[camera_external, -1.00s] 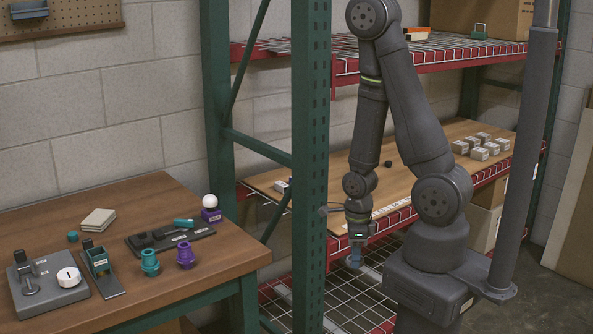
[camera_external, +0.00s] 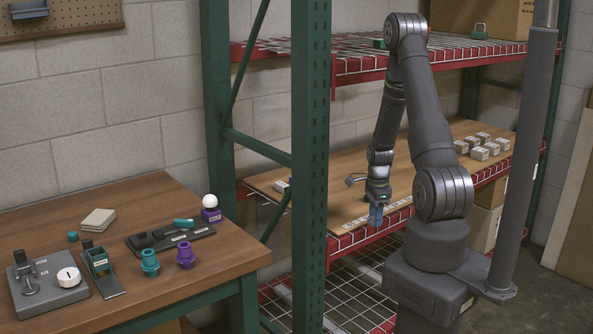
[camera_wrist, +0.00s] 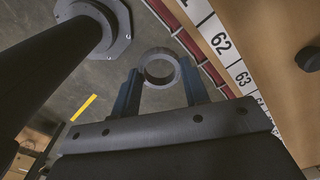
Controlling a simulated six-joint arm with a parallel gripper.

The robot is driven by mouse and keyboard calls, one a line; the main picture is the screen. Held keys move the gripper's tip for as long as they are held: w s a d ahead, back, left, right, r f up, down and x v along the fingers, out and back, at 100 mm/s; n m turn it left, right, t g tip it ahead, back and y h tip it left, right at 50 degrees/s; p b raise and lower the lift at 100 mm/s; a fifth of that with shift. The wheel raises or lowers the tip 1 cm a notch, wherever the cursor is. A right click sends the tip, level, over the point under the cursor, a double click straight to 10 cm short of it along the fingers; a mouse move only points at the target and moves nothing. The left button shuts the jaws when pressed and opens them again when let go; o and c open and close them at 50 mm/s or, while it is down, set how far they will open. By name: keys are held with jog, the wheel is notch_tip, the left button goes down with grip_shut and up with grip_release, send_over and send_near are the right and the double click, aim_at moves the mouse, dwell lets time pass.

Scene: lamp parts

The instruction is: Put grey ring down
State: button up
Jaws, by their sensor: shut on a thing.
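The grey ring (camera_wrist: 158,51) shows in the wrist view between the two blue fingertips. My gripper (camera_wrist: 160,72) is shut on it, one finger on each side. In the outside view my gripper (camera_external: 376,214) points down at the front edge of the wooden shelf (camera_external: 352,195). The ring cannot be made out in that view. In the wrist view the ring appears beside the shelf's red front beam, over grey floor.
A numbered strip (camera_wrist: 221,40) runs along the shelf's front edge. A dark round object (camera_wrist: 308,59) lies on the shelf. Several small pale boxes (camera_external: 480,153) stand at its right. A green post (camera_external: 311,150) rises left of my arm. The shelf's middle is mostly clear.

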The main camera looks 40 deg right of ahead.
jog(key=w+d+r, duration=0.1)
jog(key=d, duration=0.6)
jog(key=w+d+r, duration=0.1)
jog(key=w+d, duration=0.1)
jog(key=d, duration=0.5)
jog(key=w+d+r, duration=0.1)
jog(key=d, duration=0.6)
jog(key=shift+w+r, duration=0.2)
jog(key=shift+w, duration=0.1)
jog(key=w+d+r+m, duration=0.2)
jog(key=d+r+m, duration=0.15)
jog(key=d, duration=0.55)
jog(key=w+d+r+m, duration=0.2)
jog(key=d+m, duration=0.2)
jog(key=d, duration=0.4)
send_over(398, 182)
notch_tip(398, 182, down, 6)
jog(key=shift+s+a+f, duration=0.1)
jog(key=shift+s+f, duration=0.05)
jog(key=shift+f, duration=2.15)
jog(key=shift+f, duration=0.15)
jog(key=o, duration=0.9)
jog(key=shift+o, duration=0.2)
